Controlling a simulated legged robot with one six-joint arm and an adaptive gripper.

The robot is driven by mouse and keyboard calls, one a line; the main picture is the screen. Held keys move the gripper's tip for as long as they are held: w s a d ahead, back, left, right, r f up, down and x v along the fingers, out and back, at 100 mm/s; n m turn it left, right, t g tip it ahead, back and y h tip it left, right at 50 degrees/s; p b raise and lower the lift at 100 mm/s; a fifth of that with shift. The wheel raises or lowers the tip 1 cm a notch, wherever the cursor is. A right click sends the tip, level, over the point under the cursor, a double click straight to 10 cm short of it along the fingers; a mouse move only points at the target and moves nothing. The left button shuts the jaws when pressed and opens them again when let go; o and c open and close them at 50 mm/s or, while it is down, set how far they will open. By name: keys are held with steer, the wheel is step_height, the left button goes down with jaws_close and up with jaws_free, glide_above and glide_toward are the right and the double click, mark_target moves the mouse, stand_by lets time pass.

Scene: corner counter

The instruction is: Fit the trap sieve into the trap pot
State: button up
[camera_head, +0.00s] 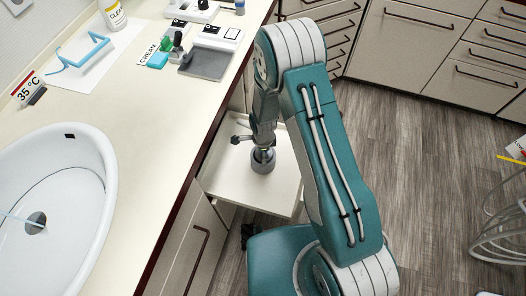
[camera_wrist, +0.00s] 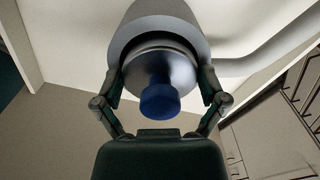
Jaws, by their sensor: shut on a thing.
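My gripper (camera_wrist: 160,95) is shut on the trap sieve, a silvery round piece (camera_wrist: 152,68) with a blue knob (camera_wrist: 159,100) pointing towards the wrist camera. A finger lies at each side of the silvery piece. The grey trap pot (camera_wrist: 158,20) shows right behind the sieve in the wrist view. In the head view the pot (camera_head: 263,165) is a short grey cylinder over the pale shelf, with my gripper (camera_head: 263,148) right above it. The sieve lines up roughly with the pot. My gripper hides the pot's mouth, so I cannot tell how deep the sieve sits.
A pale pull-out shelf (camera_head: 285,198) lies beneath, beside the counter edge. A grey pipe (camera_wrist: 265,55) curves off to the right of the pot. A white basin (camera_head: 75,150) is set in the counter at left. Open wooden floor (camera_head: 425,150) lies at right, with coiled hoses (camera_head: 500,225).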

steer(key=o, duration=0.9)
steer(key=shift+c, duration=0.2)
steer(key=shift+f, duration=0.15)
steer(key=r, duration=1.1)
steer(key=shift+w+a+r, duration=0.1)
steer(key=shift+a+r, duration=0.05)
steer(key=shift+a, duration=0.05)
steer(key=d+r+n+t, duration=0.1)
steer(key=d+r+n, duration=0.25)
steer(key=r, duration=0.85)
step_height(320, 180, up, 11)
steer(key=n+t, duration=0.2)
steer(key=n, duration=0.3)
glide_above(271, 152)
steer(key=s+d, duration=0.4)
steer(key=s+d+r+n+t, duration=0.1)
steer(key=s+d+r+n, duration=0.2)
steer(key=s, duration=0.4)
steer(key=s+d+r+n+t, duration=0.1)
steer(key=s+d+r+n, duration=0.1)
steer(key=s+r+n, duration=0.4)
steer(key=shift+s+d+r+t, duration=0.3)
steer(key=shift+s+d+r, duration=0.1)
steer(key=shift+s+r, duration=0.55)
